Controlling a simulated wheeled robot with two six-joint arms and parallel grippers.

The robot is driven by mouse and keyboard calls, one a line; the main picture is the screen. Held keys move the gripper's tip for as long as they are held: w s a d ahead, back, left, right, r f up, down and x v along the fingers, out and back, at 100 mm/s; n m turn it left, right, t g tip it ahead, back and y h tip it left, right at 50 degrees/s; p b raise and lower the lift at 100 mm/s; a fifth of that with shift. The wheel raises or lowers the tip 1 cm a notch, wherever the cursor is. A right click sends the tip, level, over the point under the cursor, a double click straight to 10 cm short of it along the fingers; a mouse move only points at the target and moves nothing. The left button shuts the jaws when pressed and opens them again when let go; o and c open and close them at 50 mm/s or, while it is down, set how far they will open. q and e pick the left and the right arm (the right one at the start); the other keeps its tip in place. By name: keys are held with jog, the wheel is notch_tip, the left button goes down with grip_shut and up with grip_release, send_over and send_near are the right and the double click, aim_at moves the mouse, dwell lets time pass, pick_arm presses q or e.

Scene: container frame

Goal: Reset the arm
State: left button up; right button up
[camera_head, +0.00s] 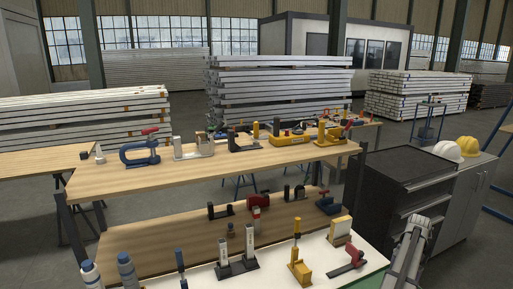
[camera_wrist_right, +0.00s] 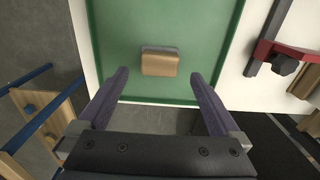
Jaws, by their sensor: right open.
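My right gripper (camera_wrist_right: 158,76) is open in the right wrist view, with its two dark fingers spread apart. Between and just beyond the fingertips lies a small tan block (camera_wrist_right: 159,64) on a green surface (camera_wrist_right: 120,25) with a white border. The gap between fingers and block is hard to judge, but nothing is held. In the head view, a grey link of my right arm stands at the lower right; its gripper is not clearly visible there. My left gripper is in neither view.
A wooden upper shelf (camera_head: 110,180) carries clamps and tools, including a blue clamp (camera_head: 138,153). A lower shelf (camera_head: 180,232) and white table hold more tools, including a yellow one (camera_head: 299,267). A dark cabinet (camera_head: 398,165) and two helmets (camera_head: 447,151) stand right.

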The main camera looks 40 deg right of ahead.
jog(key=r+p, duration=0.2)
jog(key=w+r+p, duration=0.1)
jog(key=r, duration=0.1)
jog(key=shift+a, duration=0.25)
